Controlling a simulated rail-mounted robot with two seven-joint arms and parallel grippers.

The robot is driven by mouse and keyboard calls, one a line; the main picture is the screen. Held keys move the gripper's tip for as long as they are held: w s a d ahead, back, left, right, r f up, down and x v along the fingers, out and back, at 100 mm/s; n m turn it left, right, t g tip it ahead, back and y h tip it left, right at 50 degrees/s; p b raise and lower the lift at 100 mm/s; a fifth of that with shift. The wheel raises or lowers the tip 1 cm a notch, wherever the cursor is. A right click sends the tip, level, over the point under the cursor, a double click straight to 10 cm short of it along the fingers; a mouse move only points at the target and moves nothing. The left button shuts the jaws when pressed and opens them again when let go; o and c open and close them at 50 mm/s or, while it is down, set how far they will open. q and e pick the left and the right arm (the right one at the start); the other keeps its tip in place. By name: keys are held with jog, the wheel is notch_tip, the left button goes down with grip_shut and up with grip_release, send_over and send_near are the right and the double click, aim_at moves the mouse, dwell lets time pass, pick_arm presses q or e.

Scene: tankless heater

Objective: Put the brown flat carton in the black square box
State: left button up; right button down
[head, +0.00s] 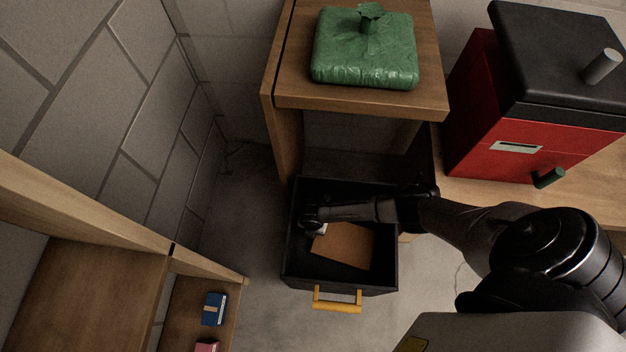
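The black square box (292,262) is an open-topped box with a yellow handle (337,300) on its front, below the wooden table. The brown flat carton (345,246) shows within the box's opening, lying at a slight angle. I cannot tell whether it rests on the bottom. My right arm comes in from the right across the box, and my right gripper (312,224) is at the carton's upper left corner. Its fingers are dark and small, so whether they are open or shut on the carton is unclear. My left gripper is not in view.
A green wrapped bundle (365,50) sits on the wooden table (350,103) above the box. A red container with a black lid (530,150) stands at the right. A shelf at lower left holds a blue box (213,309) and a pink item (206,347). The floor left of the box is clear.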

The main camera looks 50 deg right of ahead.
jog(key=shift+f+b, duration=0.35)
jog(key=shift+f, duration=0.05)
jog(key=c, duration=0.8)
grip_release()
jog(key=shift+r, duration=0.15)
jog(key=shift+r+p, duration=4.05)
jog(key=shift+r, duration=2.75)
